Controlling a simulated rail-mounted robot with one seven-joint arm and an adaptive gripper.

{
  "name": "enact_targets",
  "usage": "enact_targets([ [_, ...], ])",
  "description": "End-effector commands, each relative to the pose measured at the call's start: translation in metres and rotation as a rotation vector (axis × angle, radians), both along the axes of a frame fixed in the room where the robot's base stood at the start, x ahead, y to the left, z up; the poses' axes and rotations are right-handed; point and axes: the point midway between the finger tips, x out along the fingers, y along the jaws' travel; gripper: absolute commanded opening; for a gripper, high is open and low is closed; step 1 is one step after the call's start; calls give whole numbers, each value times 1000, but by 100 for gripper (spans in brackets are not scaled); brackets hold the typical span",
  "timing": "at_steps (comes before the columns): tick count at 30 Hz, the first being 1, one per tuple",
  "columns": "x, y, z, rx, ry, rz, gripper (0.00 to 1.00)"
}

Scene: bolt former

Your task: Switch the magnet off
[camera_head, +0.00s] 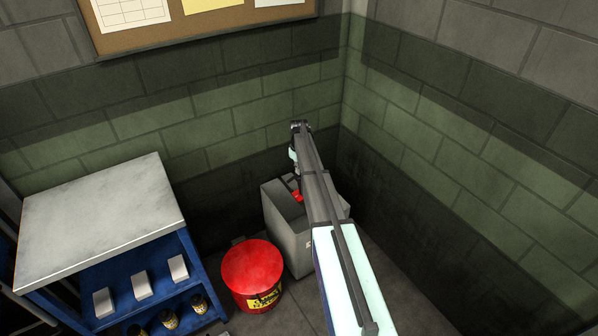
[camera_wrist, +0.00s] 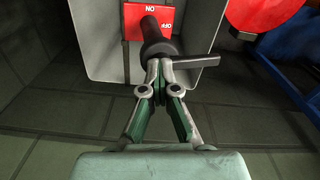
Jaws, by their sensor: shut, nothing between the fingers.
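The magnet's switch is a dark round shaft (camera_wrist: 153,32) with a grey lever handle (camera_wrist: 197,62) pointing right in the wrist view. It stands out from a red plate (camera_wrist: 182,12) with white ON and OFF marks, upside down in this view. The plate is on a grey box (camera_head: 285,228); a bit of red plate (camera_head: 298,197) shows in the head view. My gripper (camera_wrist: 160,66) is shut and empty, its fingertips at the shaft's near end beside the handle's left end. I cannot tell if they touch.
A red round can (camera_head: 252,268) stands left of the box. A blue cart (camera_head: 195,262) with a grey top (camera_head: 100,220), small boxes and bottles is further left. Walls close the corner behind and right of the box.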

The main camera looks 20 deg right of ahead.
Motion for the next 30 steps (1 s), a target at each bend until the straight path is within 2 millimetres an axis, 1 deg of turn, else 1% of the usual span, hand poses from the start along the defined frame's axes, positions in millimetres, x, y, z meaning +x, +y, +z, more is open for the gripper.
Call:
enact_targets([
  [1, -6, 4, -14, 10, 19, -1, 0],
  [4, -5, 4, -15, 10, 20, -33, 0],
  [10, -1, 5, -15, 11, 19, -152, 0],
  [11, -1, 5, -14, 11, 19, -149, 9],
  [12, -1, 5, -14, 11, 19, -147, 23],
  [14, -1, 5, -14, 11, 18, -147, 44],
  [15, -1, 5, -14, 11, 18, -147, 58],
  [17, -1, 5, -14, 11, 18, -146, 79],
  [18, -1, 5, -14, 12, 17, -146, 94],
  [19, 0, 5, -14, 11, 17, -146, 100],
  [30, 1, 3, -6, 6, 11, -145, 100],
])
